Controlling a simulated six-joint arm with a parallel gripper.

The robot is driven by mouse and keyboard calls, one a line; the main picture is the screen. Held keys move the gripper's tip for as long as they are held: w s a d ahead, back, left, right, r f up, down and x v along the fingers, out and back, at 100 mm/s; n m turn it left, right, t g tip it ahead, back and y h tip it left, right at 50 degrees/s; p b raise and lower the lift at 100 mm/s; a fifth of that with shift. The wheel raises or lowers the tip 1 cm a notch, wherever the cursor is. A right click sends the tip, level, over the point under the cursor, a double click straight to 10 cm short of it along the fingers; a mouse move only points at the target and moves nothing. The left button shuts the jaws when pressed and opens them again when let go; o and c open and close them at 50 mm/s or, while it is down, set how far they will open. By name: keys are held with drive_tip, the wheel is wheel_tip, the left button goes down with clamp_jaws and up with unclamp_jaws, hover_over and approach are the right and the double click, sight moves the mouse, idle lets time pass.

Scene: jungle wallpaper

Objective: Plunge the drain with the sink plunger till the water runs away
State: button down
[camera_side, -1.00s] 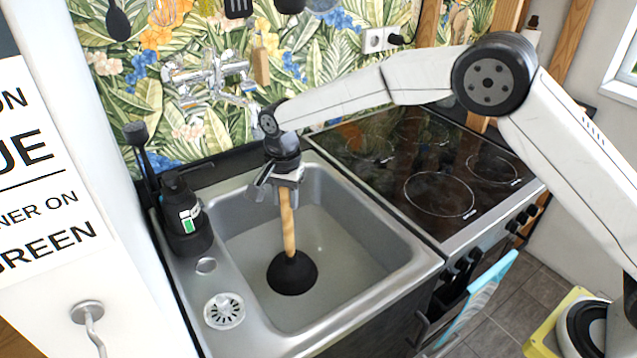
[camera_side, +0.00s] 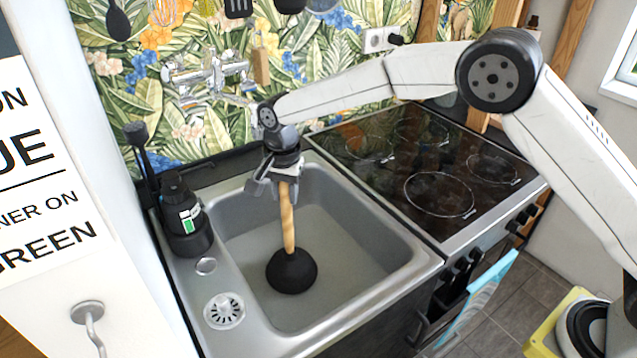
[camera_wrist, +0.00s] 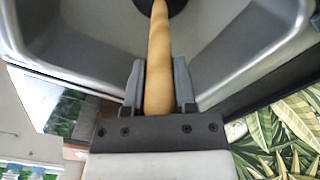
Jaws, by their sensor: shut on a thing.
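The sink plunger has a wooden handle (camera_side: 288,222) and a black rubber cup (camera_side: 292,271). It stands nearly upright in the basin of the metal sink (camera_side: 400,266), cup down. My gripper (camera_side: 273,189) is shut on the upper part of the handle. In the wrist view my gripper (camera_wrist: 158,95) has a finger on each side of the handle (camera_wrist: 160,60), with the cup at the top edge. The cup hides whatever lies beneath it, so I cannot see the drain. Greyish water seems to cover the basin floor, but its depth is hard to tell.
A dark bottle (camera_side: 183,215) and a brush (camera_side: 142,150) stand at the sink's left edge. A chrome faucet (camera_side: 208,77) is on the wall behind. A black cooktop (camera_side: 440,165) lies right of the sink. A strainer (camera_side: 224,311) sits in the front-left ledge.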

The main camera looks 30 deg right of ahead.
drive_tip(key=shift+r, duration=3.45)
wheel_tip(320, 180, up, 7)
drive_tip(key=shift+r, duration=0.3)
wheel_tip(320, 180, up, 7)
drive_tip(key=shift+r, duration=0.15)
drive_tip(key=shift+d, duration=0.1)
